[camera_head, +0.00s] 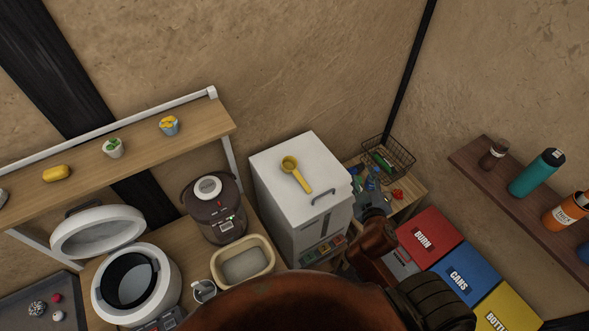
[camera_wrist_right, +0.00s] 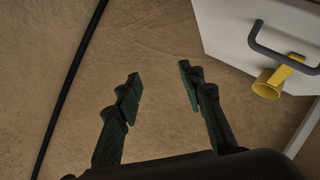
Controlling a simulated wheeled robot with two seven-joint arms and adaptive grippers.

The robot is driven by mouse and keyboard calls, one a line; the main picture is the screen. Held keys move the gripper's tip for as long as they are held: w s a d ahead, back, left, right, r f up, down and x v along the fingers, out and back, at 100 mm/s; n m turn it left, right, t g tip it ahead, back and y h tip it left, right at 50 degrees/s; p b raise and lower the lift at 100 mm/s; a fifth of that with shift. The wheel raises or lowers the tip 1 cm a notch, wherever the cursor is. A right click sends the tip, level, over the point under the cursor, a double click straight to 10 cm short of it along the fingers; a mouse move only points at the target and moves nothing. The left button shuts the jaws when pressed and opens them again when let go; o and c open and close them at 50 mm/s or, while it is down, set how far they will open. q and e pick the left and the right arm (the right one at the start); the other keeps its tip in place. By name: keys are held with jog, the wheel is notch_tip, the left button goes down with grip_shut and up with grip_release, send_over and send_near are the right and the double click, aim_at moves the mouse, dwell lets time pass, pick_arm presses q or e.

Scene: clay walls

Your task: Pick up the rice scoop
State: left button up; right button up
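The rice scoop (camera_head: 294,172) is yellow, with a round bowl and a long handle. It lies on top of the white cabinet (camera_head: 288,158). In the right wrist view the scoop (camera_wrist_right: 275,79) shows at the upper right, partly behind the cabinet's dark handle. My right gripper (camera_head: 362,190) is just to the right of the cabinet, apart from the scoop. In the wrist view its two green fingers (camera_wrist_right: 161,86) are spread, with nothing between them. My left gripper does not show.
A wire basket (camera_head: 388,157) and small items stand on a wooden stand behind my right gripper. A dark kettle (camera_head: 214,208), a beige tub (camera_head: 243,264) and an open rice cooker (camera_head: 136,287) are left of the cabinet. Coloured bins (camera_head: 430,237) stand at the right.

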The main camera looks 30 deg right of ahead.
jog(key=w+a+r+n+t+y, duration=0.1)
jog(key=w+a+r+n+t, duration=0.2)
jog(key=r, duration=0.5)
jog(key=w+a+r+n+t+y, duration=0.2)
jog(key=a+r+n+t, duration=0.2)
jog(key=r, duration=0.3)
jog(key=a+r+n+t+y, duration=0.1)
jog(key=a+r+n+y, duration=0.4)
jog(key=a+n+y, duration=0.7)
jog(key=a+f+n+g+y, duration=0.2)
jog(key=a+n+g, duration=0.1)
jog(key=a+n, duration=0.3)
jog(key=n+g+h, duration=0.8)
jog(key=n+g, duration=0.1)
jog(key=n, duration=0.1)
send_near(305, 184)
jog(key=shift+a+f, duration=0.35)
jog(key=shift+a, duration=0.1)
jog(key=shift+w+d+f, duration=0.2)
jog(key=shift+w+f, duration=0.05)
jog(key=shift+p+x, duration=0.55)
jog(key=shift+x, duration=0.35)
jog(key=p+x, duration=0.2)
jog(key=x, duration=0.2)
jog(key=shift+w+r, duration=0.1)
jog(key=shift+w, duration=0.15)
jog(key=shift+w+f, duration=0.25)
jog(key=shift+f, duration=0.2)
grip_shut()
